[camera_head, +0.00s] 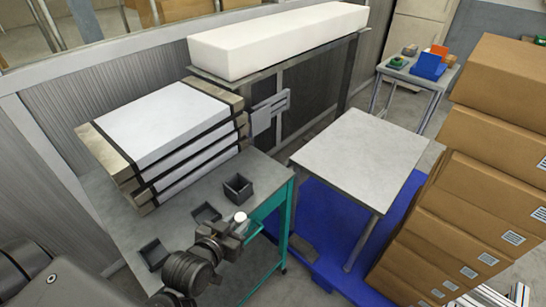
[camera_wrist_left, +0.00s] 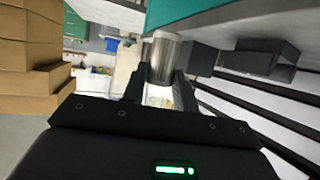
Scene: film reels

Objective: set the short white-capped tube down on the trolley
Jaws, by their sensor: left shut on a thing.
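The short white-capped tube (camera_head: 240,217) shows its white cap above my left gripper (camera_head: 237,228) in the head view. In the left wrist view the tube (camera_wrist_left: 163,58) is a silvery cylinder between the two fingers of my left gripper (camera_wrist_left: 160,84), which is shut on it. The trolley (camera_head: 232,166) has a grey top and a teal frame. The gripper is over or close to the trolley's front right part; the gap beneath the tube cannot be judged. My right gripper is not in view.
Small dark open boxes stand on the trolley: one at the back (camera_head: 238,189), one in the middle (camera_head: 205,213), one at front left (camera_head: 153,254). A strapped stack (camera_head: 165,118) fills its back left. A bare grey table (camera_head: 362,150) and cardboard boxes (camera_head: 500,130) stand right.

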